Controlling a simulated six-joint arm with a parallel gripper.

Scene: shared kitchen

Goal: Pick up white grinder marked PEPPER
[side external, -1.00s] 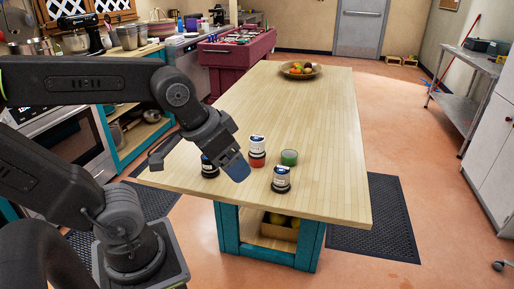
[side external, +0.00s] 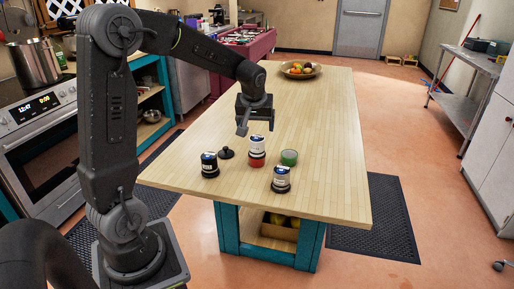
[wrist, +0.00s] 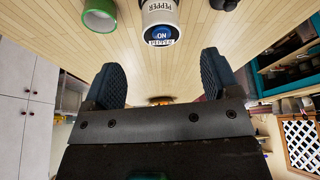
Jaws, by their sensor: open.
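A white grinder marked PEPPER (wrist: 160,24) with a blue top shows at the top edge of the wrist view, its far end cut off. By its place next to a green cup, it seems to be the blue-and-white grinder over a red part (side external: 257,150) on the table. My gripper (side external: 243,130) hangs just above and left of it in the side view, pointing down. Its two fingers (wrist: 160,64) are apart with nothing between them.
A small black knobbed object (side external: 227,153) and the green cup (side external: 289,157) sit close by. A fruit bowl (side external: 301,75) is at the far end; the middle is clear.

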